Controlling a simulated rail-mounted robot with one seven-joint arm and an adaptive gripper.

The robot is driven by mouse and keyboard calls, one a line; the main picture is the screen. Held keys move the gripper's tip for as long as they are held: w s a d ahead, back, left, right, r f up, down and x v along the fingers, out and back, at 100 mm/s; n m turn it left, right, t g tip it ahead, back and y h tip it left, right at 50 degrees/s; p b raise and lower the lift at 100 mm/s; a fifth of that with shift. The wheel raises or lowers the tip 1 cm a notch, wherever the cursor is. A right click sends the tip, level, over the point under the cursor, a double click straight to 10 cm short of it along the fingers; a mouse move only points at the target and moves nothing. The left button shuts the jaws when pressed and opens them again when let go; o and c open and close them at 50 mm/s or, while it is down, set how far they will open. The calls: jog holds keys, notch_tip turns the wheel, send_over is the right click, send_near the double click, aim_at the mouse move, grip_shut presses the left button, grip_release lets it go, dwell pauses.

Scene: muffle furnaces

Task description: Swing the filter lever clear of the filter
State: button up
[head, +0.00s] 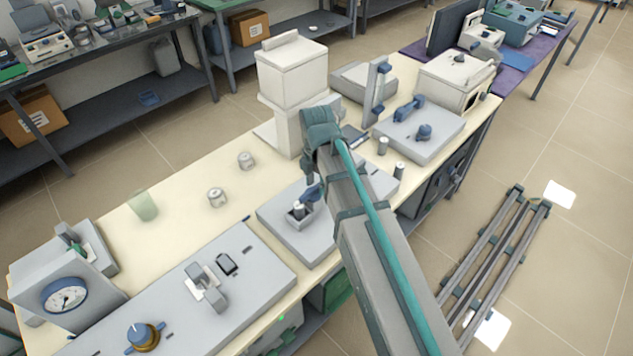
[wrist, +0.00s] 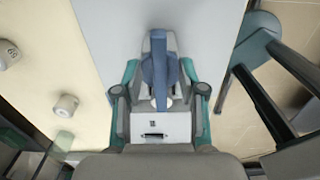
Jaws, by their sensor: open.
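In the head view the lever (head: 312,192) shows small and blue beside the block on a grey plate (head: 283,222). My gripper (wrist: 160,93) is open, its teal-edged fingers one on each side of the lever and block with gaps visible. Whether it touches anything I cannot tell. My arm partly covers this spot in the head view.
Two pale cylinders (head: 217,197) (head: 246,160) stand on the cream bench left of the plate. A grey panel (head: 255,262) with a blue knob lies in front. A white tower unit (head: 292,75) stands behind. Open bench lies to the left.

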jog(key=shift+f, duration=0.25)
grip_shut()
